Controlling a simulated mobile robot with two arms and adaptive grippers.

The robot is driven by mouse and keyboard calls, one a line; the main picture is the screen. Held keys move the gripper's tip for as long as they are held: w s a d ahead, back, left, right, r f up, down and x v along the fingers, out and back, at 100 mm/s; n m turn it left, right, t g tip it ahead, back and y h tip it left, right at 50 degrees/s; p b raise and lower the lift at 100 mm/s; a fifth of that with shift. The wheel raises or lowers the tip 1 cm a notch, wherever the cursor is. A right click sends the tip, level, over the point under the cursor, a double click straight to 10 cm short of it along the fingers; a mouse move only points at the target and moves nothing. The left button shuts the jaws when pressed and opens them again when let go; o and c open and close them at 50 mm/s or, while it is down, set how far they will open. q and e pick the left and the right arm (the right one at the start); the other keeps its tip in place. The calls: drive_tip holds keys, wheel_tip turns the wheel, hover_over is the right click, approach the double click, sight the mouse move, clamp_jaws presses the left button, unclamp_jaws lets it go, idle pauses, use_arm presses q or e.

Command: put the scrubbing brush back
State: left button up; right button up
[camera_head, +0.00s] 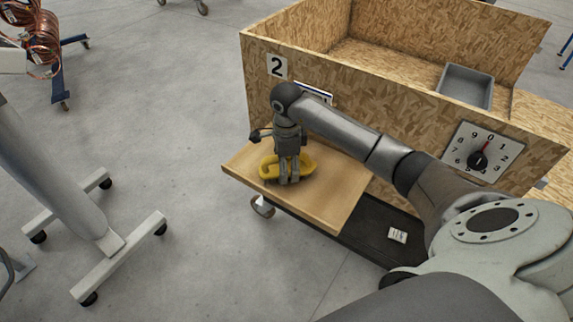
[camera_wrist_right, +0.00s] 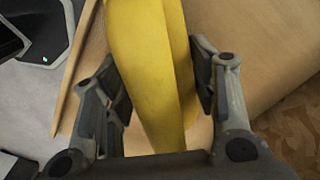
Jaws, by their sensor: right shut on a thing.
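The yellow scrubbing brush (camera_head: 270,168) is at a light wooden board (camera_head: 335,205) on the front of the chipboard crate; its bristles do not show. My right gripper (camera_head: 289,180) points down over the board with its fingers on both sides of the yellow body. In the right wrist view my gripper (camera_wrist_right: 160,90) is shut on the yellow body of the brush (camera_wrist_right: 150,60), one finger on each side. I cannot tell whether the brush touches the board. My left gripper is not in view.
The chipboard crate (camera_head: 395,95) stands behind the board, with a "2" label (camera_head: 277,66) and a dial plate (camera_head: 480,152). A grey bin (camera_head: 466,86) is inside it. A dark lower shelf (camera_head: 375,238) lies under the board. A wheeled stand (camera_head: 120,258) is at left.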

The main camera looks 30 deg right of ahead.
drive_tip(key=shift+f, duration=0.1)
drive_tip(key=o, duration=1)
drive_tip(key=shift+r, duration=0.25)
wheel_tip(320, 180, up, 12)
drive_tip(key=shift+f+b, duration=0.1)
drive_tip(key=shift+b, duration=0.6)
